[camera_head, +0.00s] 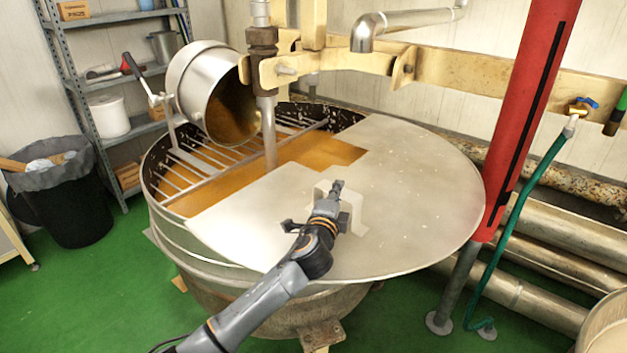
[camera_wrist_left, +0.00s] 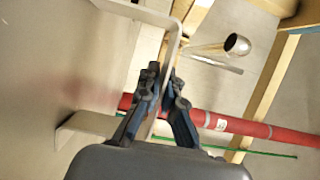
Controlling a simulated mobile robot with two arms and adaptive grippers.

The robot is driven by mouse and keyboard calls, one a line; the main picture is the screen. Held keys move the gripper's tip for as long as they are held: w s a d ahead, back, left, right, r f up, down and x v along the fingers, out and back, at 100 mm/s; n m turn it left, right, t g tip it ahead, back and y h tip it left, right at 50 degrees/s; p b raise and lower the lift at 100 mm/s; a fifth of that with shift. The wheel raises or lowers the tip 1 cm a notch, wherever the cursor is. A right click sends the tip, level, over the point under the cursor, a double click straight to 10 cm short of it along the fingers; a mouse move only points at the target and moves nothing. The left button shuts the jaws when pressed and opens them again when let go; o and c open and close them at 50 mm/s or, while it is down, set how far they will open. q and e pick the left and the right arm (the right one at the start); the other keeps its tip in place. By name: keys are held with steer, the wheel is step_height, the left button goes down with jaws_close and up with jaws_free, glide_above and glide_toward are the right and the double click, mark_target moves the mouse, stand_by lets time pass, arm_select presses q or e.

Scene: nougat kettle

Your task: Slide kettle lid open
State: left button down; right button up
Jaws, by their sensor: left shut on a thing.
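The kettle (camera_head: 225,277) is a large round metal vessel. Its flat silver lid (camera_head: 420,190) covers the right and front part of the opening. The left and back part is uncovered, showing golden-brown contents (camera_head: 330,151) and a metal grate (camera_head: 190,165). A pale bracket-shaped handle (camera_head: 356,212) stands up from the lid; it also shows in the left wrist view (camera_wrist_left: 155,16). My left gripper (camera_head: 335,190) reaches over the lid from the front and is shut on the handle. In the left wrist view its fingers (camera_wrist_left: 166,88) are on either side of the handle's bar. My right gripper is not seen.
A tilted metal pot (camera_head: 205,92) hangs over the kettle's left side. A vertical shaft (camera_head: 268,130) enters the opening. A red post (camera_head: 527,105) and green hose (camera_head: 520,215) stand close to the lid's right edge. A dark bin (camera_head: 70,205) stands left on green floor.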

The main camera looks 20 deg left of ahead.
mark_target(349, 196)
arm_select(q)
steer(key=shift+s+d+f, duration=0.1)
steer(key=shift+s+d, duration=0.25)
steer(key=shift+d, duration=0.55)
steer(key=shift+s+d, duration=0.3)
steer(key=shift+d, duration=0.6)
steer(key=shift+a, duration=0.1)
steer(key=c, duration=1.5)
jaws_free()
steer(key=shift+a, duration=0.1)
steer(key=shift+s, duration=0.1)
steer(key=s, duration=1.1)
steer(key=shift+s+d, duration=0.3)
steer(key=shift+s, duration=0.05)
